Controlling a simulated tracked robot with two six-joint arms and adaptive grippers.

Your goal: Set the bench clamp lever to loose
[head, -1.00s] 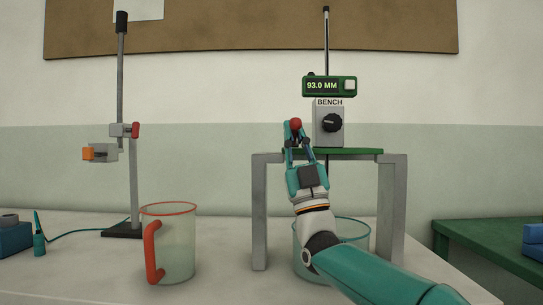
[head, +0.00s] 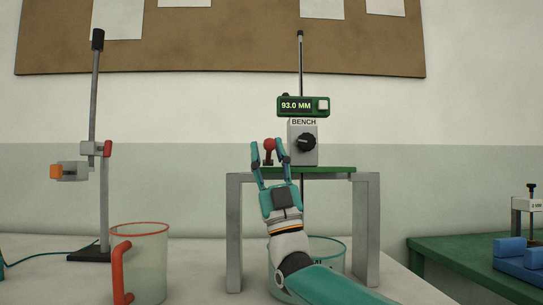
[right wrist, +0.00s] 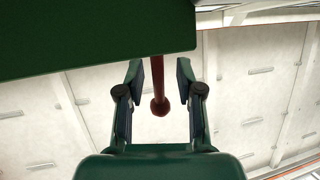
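The bench clamp lever (head: 269,145) is a dark red rod with a round red knob, beside the grey box marked BENCH (head: 303,155). In the head view it stands about upright. My right gripper (head: 268,147) is open, with one finger on each side of the lever and gaps visible on both sides of the knob. In the right wrist view the lever (right wrist: 159,105) hangs between the spread fingers of the gripper (right wrist: 158,75), apart from both. No loose or tight marking is legible. My left gripper is not in view.
A green display (head: 303,106) reads 93.0 MM above the BENCH box, which has a black knob (head: 306,142). A grey frame (head: 234,235) with a green top surrounds a glass beaker (head: 333,252). A red-handled jug (head: 148,265) and a stand (head: 104,215) are at left.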

